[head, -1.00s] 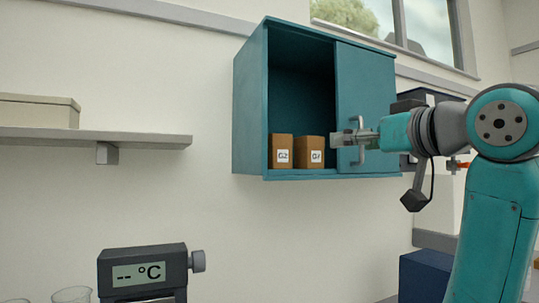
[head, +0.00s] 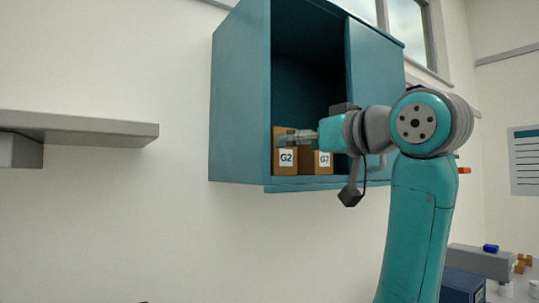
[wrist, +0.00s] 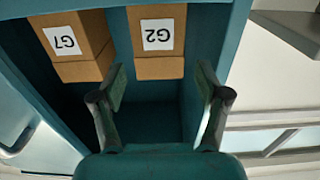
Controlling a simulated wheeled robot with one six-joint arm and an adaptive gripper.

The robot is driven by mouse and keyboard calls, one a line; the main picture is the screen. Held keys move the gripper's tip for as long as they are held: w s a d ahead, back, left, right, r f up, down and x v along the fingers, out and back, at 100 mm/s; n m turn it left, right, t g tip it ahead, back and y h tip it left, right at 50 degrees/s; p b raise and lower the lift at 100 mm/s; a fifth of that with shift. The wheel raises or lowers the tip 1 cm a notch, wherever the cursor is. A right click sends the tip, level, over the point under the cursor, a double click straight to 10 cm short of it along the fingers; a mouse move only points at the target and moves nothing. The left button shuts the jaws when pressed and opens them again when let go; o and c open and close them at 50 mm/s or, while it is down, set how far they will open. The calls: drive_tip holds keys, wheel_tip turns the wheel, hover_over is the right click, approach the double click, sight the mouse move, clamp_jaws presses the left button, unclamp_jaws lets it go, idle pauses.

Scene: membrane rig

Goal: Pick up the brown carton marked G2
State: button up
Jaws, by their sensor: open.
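The brown carton marked G2 (head: 285,162) stands at the left of the open bay of a teal wall cabinet (head: 240,110). In the wrist view the G2 carton (wrist: 157,42) shows upside down, in line with the space between my fingers. The carton marked G7 (head: 322,162) stands just right of it, partly behind my arm in the head view; it also shows in the wrist view (wrist: 75,45). My gripper (head: 283,141) is open and empty in front of the cartons, overlapping the top of G2 in the head view. The wrist view shows the fingers (wrist: 160,105) apart.
The cabinet's sliding door (head: 375,95) covers the right part, and its handle is near my arm. The cabinet's side wall is close beside G2. A grey shelf (head: 80,128) is on the wall at the left.

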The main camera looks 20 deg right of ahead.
sight(275, 149)
drive_tip(key=shift+f+x, duration=0.15)
drive_tip(key=shift+x, duration=2.05)
drive_tip(key=shift+f+x, duration=0.15)
drive_tip(key=shift+x, duration=2.05)
drive_tip(key=c, duration=1)
